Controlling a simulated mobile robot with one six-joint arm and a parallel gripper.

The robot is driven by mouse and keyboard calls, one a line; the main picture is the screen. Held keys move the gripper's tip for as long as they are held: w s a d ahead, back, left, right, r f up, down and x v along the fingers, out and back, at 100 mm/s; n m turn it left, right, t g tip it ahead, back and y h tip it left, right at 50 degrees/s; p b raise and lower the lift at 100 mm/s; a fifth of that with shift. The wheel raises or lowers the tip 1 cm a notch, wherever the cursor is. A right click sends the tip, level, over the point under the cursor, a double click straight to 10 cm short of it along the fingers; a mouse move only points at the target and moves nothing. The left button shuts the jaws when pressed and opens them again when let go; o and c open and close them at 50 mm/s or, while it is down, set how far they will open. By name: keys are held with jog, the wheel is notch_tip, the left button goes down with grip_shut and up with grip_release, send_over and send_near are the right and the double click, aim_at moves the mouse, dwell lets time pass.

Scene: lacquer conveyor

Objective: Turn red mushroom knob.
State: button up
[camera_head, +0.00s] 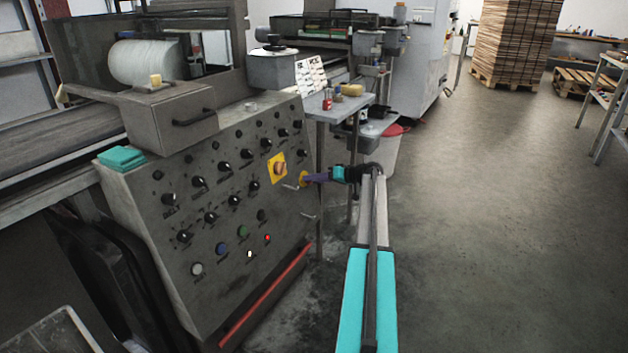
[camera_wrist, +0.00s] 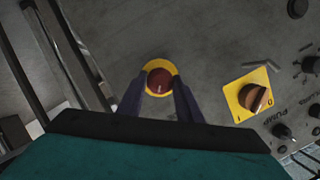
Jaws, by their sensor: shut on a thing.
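The red mushroom knob (camera_wrist: 159,80) sits on a round yellow plate on the grey control panel (camera_wrist: 215,55). In the wrist view my gripper (camera_wrist: 160,88) reaches in with its two dark fingers on either side of the knob, shut on it. In the head view my gripper (camera_head: 308,178) meets the right edge of the panel; the knob is mostly hidden there, and a bit of its yellow plate (camera_head: 302,178) shows.
A rotary switch (camera_wrist: 255,97) on a square yellow plate is beside the knob; it also shows in the head view (camera_head: 279,168). Several black knobs and coloured buttons cover the panel. A small table (camera_head: 338,108) stands behind my arm.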

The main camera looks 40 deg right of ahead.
jog(key=o, duration=1)
jog(key=shift+d, duration=0.1)
jog(key=shift+o, duration=0.2)
jog(key=p+v, duration=0.2)
jog(key=v, duration=1.1)
jog(key=shift+s+p, duration=0.3)
jog(key=shift+s, duration=0.05)
jog(key=shift+r, duration=0.1)
